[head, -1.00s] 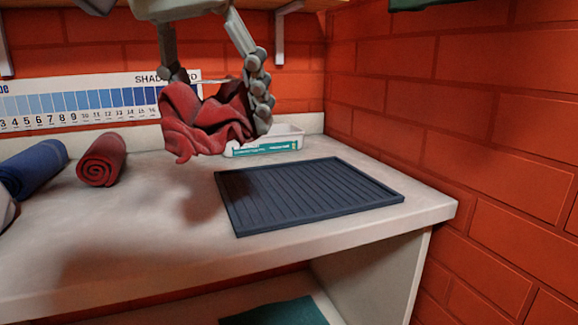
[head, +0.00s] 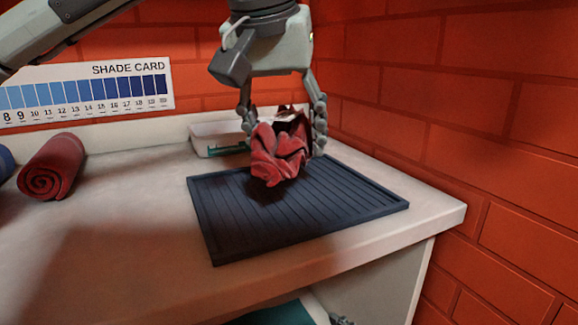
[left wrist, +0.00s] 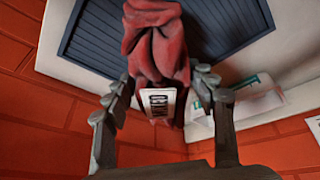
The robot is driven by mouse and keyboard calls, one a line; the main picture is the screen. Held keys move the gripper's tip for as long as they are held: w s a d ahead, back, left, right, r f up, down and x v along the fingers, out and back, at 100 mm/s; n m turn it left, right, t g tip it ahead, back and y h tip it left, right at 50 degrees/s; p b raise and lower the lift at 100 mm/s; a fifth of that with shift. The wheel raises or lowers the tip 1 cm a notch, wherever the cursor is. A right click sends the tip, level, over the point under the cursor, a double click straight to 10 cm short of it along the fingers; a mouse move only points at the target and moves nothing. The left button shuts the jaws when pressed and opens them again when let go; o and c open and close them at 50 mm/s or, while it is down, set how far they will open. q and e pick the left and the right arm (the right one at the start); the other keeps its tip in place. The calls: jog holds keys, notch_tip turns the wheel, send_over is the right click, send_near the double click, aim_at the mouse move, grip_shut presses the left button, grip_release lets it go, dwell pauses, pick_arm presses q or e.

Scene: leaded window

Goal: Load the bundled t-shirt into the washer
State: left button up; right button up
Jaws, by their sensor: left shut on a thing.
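The bundled t-shirt (head: 277,155) is a crumpled red cloth. My left gripper (head: 283,138) points down and is shut on it, with a finger on either side. The bundle is over the back part of a dark ribbed mat (head: 345,205), with its shadow just below; I cannot tell if it touches. In the left wrist view the bundle (left wrist: 155,50) hangs between the fingers (left wrist: 163,88), with a white tag with dark print facing the camera. A small grey part at the bottom edge of the head view may be my right gripper (head: 341,319). No washer shows.
A white tray (head: 205,140) with a green label stands behind the mat by the wall. A rolled red towel (head: 55,165) and part of a blue one (head: 6,163) lie at left. A brick wall (head: 440,120) closes the right side. The counter's left front is clear.

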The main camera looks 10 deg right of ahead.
aim_at(289, 191)
pick_arm(q)
jog(key=shift+d+f, duration=0.2)
jog(key=shift+f, duration=0.05)
notch_tip(289, 191, down, 4)
jog(key=shift+w+r+b, duration=0.1)
jog(key=shift+r+b, duration=0.15)
jog(key=shift+b, duration=0.05)
jog(key=shift+f, duration=0.15)
pick_arm(e)
jog(key=a+r, duration=0.1)
jog(key=r+t+y, duration=0.1)
jog(key=shift+w+a+r, duration=0.3)
jog(key=shift+a, duration=0.05)
pick_arm(q)
jog(key=shift+f, duration=0.1)
pick_arm(e)
jog(key=shift+a+r+t, duration=0.15)
jog(key=shift+r+t, duration=0.15)
jog(key=shift+t, duration=0.1)
pick_arm(q)
jog(key=o, duration=1.4)
jog(key=shift+c, duration=0.2)
